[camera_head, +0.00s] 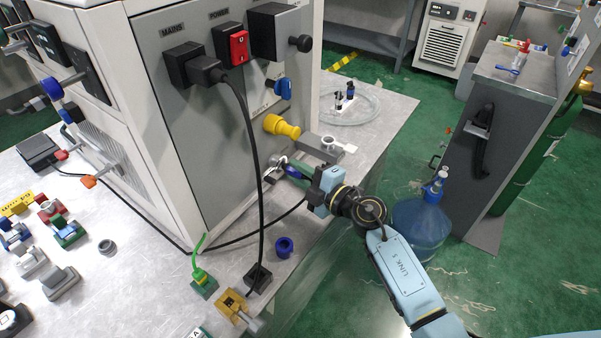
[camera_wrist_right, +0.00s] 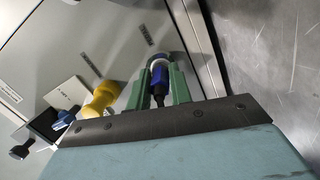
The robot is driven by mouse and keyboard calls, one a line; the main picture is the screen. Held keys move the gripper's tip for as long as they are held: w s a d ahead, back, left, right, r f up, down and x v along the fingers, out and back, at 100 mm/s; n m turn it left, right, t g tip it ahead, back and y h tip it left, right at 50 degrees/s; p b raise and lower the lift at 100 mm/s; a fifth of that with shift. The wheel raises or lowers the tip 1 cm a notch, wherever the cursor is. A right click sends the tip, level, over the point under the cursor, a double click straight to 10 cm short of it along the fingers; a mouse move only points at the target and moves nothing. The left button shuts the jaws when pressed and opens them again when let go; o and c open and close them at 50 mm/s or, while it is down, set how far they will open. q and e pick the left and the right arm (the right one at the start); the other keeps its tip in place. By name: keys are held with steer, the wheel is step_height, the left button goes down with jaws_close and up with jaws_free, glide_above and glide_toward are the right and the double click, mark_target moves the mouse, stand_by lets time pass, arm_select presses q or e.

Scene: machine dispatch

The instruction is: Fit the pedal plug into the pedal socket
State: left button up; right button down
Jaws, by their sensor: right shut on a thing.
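My right gripper (camera_head: 296,170) is at the lower right of the machine's grey panel, low over the table. In the right wrist view its two green fingers (camera_wrist_right: 161,84) are shut on a blue plug (camera_wrist_right: 159,76), which I take to be the pedal plug. Its dark tail points back toward the gripper. A white ring (camera_wrist_right: 160,58) with blue around it sits at the plug's front end, close to the panel. I cannot tell whether this ring is the pedal socket or how far the plug is in. My left gripper is not in view.
A yellow knob (camera_head: 281,126) and a blue knob (camera_head: 283,88) stick out of the panel above my gripper. A black cable (camera_head: 252,150) hangs from the mains plug (camera_head: 205,70). A blue ring (camera_head: 284,247) lies near the table edge. A grey block (camera_head: 325,147) is beside the gripper.

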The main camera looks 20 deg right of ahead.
steer(key=shift+w+a, duration=0.4)
steer(key=shift+w, duration=0.15)
steer(key=c, duration=1.2)
jaws_free()
steer(key=shift+d+p+v, duration=0.2)
steer(key=shift+p+v, duration=0.6)
steer(key=shift+v, duration=0.95)
steer(key=shift+f, duration=0.1)
